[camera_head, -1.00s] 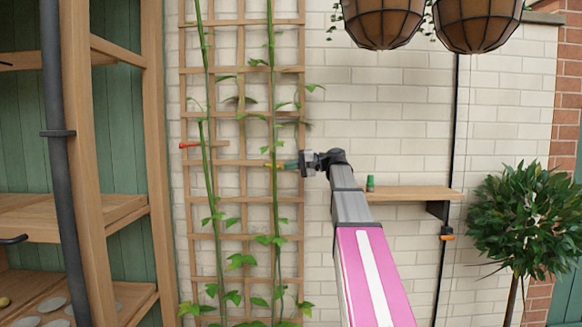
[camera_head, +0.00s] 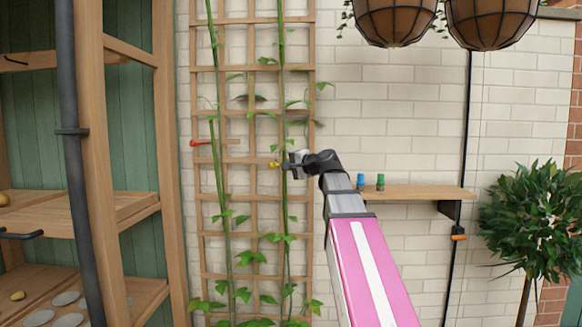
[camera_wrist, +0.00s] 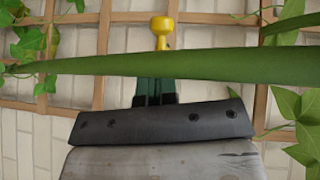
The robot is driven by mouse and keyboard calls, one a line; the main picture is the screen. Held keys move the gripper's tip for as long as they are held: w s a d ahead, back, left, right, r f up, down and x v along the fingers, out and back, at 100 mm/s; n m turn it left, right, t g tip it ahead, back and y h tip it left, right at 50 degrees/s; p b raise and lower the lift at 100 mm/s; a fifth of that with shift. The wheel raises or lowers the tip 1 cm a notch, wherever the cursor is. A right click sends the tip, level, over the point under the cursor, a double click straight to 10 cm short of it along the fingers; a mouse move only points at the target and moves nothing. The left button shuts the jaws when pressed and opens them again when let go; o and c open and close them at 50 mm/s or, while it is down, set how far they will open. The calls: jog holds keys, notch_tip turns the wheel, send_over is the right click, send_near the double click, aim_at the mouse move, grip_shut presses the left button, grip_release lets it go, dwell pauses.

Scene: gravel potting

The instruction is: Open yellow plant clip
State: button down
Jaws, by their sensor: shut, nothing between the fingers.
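The yellow plant clip (camera_head: 273,163) sits at the right-hand plant stem (camera_head: 283,110) on the trellis, just left of that stem. In the wrist view the clip's yellow knob (camera_wrist: 162,32) shows beyond the green stem (camera_wrist: 200,66), which crosses the picture. My gripper (camera_head: 286,165) is at the stem, close to the clip. In the wrist view my gripper's dark green fingers (camera_wrist: 155,90) are close together and point at the clip. The stem hides their tips. I cannot tell whether they touch the clip.
A red clip (camera_head: 200,143) is at the left-hand stem. The wooden trellis (camera_head: 253,220) stands against a brick wall. A small wall shelf (camera_head: 425,193) at right holds a blue item (camera_head: 361,181) and a green item (camera_head: 380,181). A wooden rack (camera_head: 163,150) stands at left; hanging baskets (camera_head: 390,20) are above.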

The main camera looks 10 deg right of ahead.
jog(key=shift+s+a, duration=0.1)
jog(key=shift+a, duration=0.25)
dwell(0.3)
